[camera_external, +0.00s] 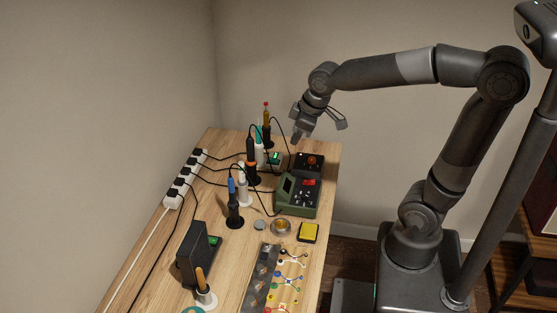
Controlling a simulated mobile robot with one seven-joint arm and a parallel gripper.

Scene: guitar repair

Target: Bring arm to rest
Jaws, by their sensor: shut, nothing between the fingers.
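My gripper (296,138) is shut and empty. It hangs fingers-down above the far end of the wooden bench (228,284), apart from the things on it. A teal-handled iron (259,134) stands in a white holder at the far end, left of my gripper. A small dark unit with a teal-green patch (274,158) sits beside it, below and left of my gripper. This patch may be the teal switch, but it is too small to tell its position.
A black unit with a red knob (311,161) and a green station (297,196) stand near the right edge. Several upright irons, cables and a white power strip (185,180) crowd the left. A dark box (194,250) and a parts tray (263,275) lie nearer.

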